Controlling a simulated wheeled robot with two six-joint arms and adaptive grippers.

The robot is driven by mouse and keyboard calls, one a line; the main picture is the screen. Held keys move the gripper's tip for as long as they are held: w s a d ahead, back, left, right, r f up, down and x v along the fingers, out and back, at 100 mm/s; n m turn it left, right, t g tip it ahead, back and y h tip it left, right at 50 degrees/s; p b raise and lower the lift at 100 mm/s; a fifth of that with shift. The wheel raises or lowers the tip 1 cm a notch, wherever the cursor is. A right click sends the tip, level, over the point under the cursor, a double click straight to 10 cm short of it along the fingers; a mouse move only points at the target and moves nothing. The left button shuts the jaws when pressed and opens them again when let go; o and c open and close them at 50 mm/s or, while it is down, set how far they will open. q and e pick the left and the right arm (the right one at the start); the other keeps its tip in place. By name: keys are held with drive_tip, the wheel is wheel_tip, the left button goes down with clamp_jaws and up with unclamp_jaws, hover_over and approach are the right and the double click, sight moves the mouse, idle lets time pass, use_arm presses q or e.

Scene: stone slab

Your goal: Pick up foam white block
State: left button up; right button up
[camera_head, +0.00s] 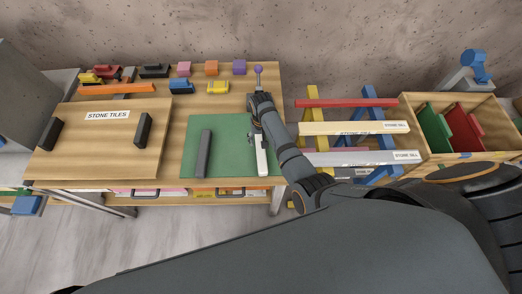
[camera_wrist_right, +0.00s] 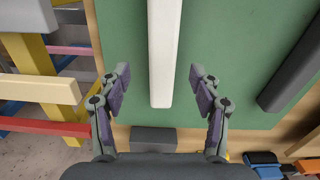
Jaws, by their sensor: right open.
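The white foam block (camera_head: 262,158) is a long narrow bar lying on the green mat (camera_head: 225,155) on the wooden table. It also shows in the right wrist view (camera_wrist_right: 162,50), with its near end between my fingers. My right gripper (camera_wrist_right: 160,72) is open, with one finger on each side of the block and a gap to both sides. In the head view my right gripper (camera_head: 253,137) hides the block's far end. I cannot tell its exact height above the block. My left gripper is not in view.
A dark grey bar (camera_head: 204,153) lies on the mat left of the block. A wooden board labelled STONE TILES (camera_head: 95,150) with two black handles is at left. Several coloured blocks line the table's back. A rack of coloured bars (camera_head: 345,103) stands at right.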

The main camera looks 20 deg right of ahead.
sight(260, 147)
drive_tip(key=shift+w+f, duration=0.1)
drive_tip(key=shift+f, duration=0.75)
wheel_tip(260, 147, down, 5)
drive_tip(key=b, duration=0.6)
drive_tip(key=shift+a+f+b, duration=0.15)
drive_tip(key=shift+f+b, duration=0.05)
drive_tip(key=shift+b, duration=0.15)
drive_tip(key=shift+r, duration=0.15)
drive_tip(key=c, duration=1)
